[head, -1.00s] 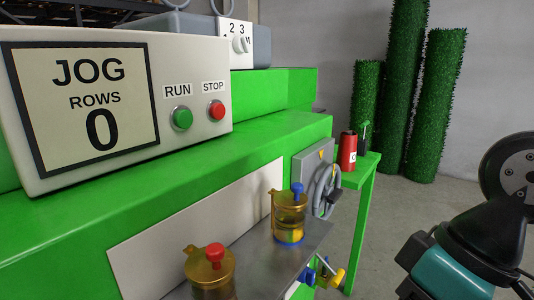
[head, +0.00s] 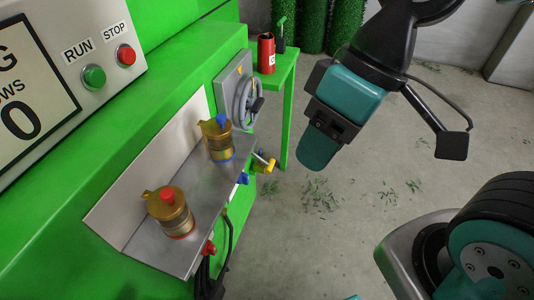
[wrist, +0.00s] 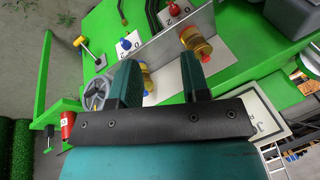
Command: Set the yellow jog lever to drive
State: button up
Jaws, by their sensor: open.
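The yellow jog lever (head: 265,165) sticks out on a metal shaft from the green machine's side, below the steel shelf and beyond the blue knob. In the wrist view its yellow handle (wrist: 79,42) is at the upper left, on a shaft slanting down to the green panel. My gripper (head: 318,148) hangs in free air to the right of the lever, apart from it. In the wrist view my gripper (wrist: 160,72) shows two teal fingers spread apart with nothing held between them. Any marking for drive is not readable.
Two brass pots, red-topped (head: 170,212) and blue-topped (head: 216,140), stand on the shelf (head: 190,235). A grey handwheel (head: 248,103) is beyond them. A green stand holds a red can (head: 266,53).

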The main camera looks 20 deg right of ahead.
aim_at(270, 165)
jog(key=k, duration=0.5)
jog(key=z, duration=1.85)
jog(key=i, duration=1.05)
jog(key=u, duration=1.35)
